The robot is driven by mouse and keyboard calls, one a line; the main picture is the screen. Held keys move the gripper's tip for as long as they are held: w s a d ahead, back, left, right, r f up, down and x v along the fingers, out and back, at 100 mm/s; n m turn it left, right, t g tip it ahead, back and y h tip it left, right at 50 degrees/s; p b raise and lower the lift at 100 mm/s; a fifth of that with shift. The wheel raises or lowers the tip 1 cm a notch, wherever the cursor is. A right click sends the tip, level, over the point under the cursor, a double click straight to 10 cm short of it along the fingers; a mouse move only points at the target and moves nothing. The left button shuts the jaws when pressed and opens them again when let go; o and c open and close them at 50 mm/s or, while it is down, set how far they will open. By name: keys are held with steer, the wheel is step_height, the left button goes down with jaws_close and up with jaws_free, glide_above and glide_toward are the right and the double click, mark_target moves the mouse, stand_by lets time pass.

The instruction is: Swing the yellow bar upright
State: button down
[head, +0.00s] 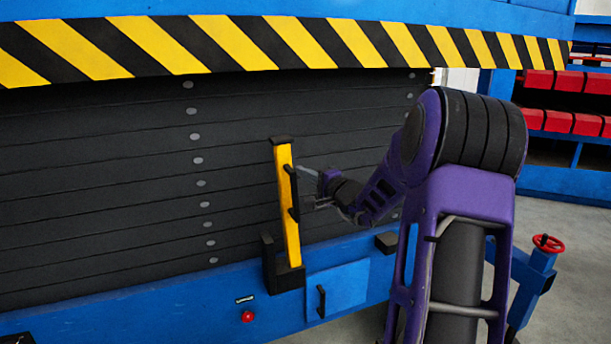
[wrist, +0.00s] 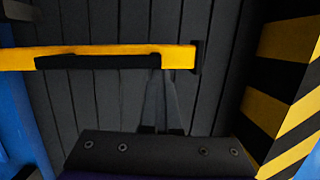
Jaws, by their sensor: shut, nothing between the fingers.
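The yellow bar (head: 283,200) stands close to upright in a black bracket (head: 287,279) at its foot, its top leaning slightly left. It has a black end cap and a black handle (head: 291,192) along its right side. In the wrist view the bar (wrist: 20,57) runs across the picture, with the handle (wrist: 95,62) along its lower edge. My gripper (head: 302,186) is at the bar's right, close beside the upper handle. In the wrist view its fingers (wrist: 160,80) are together and reach up to the handle's end; whether they touch it I cannot tell.
A dark slatted panel (head: 100,180) lies behind the bar. A yellow-black striped beam (head: 250,45) runs above. The blue ledge below carries a small door (head: 345,285) and a red button (head: 248,316). A red handwheel (head: 548,243) and red bins (head: 560,120) are at right.

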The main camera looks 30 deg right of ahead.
steer(key=shift+w+a+y, duration=0.15)
steer(key=shift+a+y, duration=0.15)
steer(key=shift+a, duration=0.5)
steer(key=shift+d, duration=0.45)
steer(key=s+d+b, duration=0.1)
steer(key=s+d, duration=0.5)
steer(key=s, duration=0.4)
steer(key=shift+s+d+r, duration=0.15)
steer(key=shift+s+r, duration=0.05)
steer(key=shift+s, duration=0.05)
